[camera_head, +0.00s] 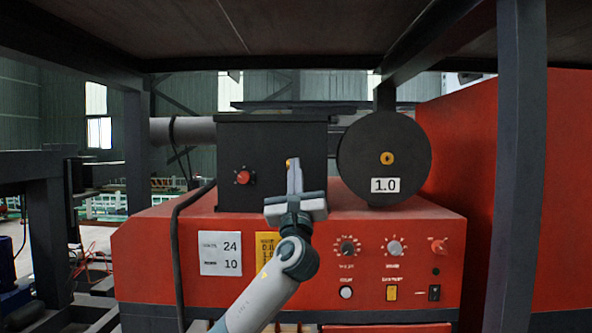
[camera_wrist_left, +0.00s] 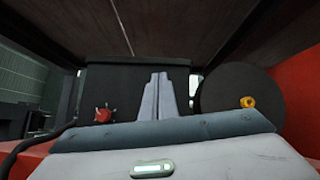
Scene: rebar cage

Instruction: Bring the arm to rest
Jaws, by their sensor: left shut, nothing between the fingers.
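My left gripper (camera_head: 294,177) is raised in front of the black box on the red machine, with its fingers pointing up. The fingers are closed together with nothing between them. In the left wrist view the shut fingers (camera_wrist_left: 159,97) stand upright before the black box. My left arm (camera_head: 265,296) comes up from the bottom of the head view and covers part of the yellow label. My right gripper is not in either view.
The red machine (camera_head: 336,228) carries a black box (camera_head: 262,140) with a red knob (camera_head: 243,177) and a black disc (camera_head: 372,143) marked 1.0. Dark posts (camera_head: 517,180) and an overhead panel (camera_head: 300,32) frame the space. Knobs and switches line the front.

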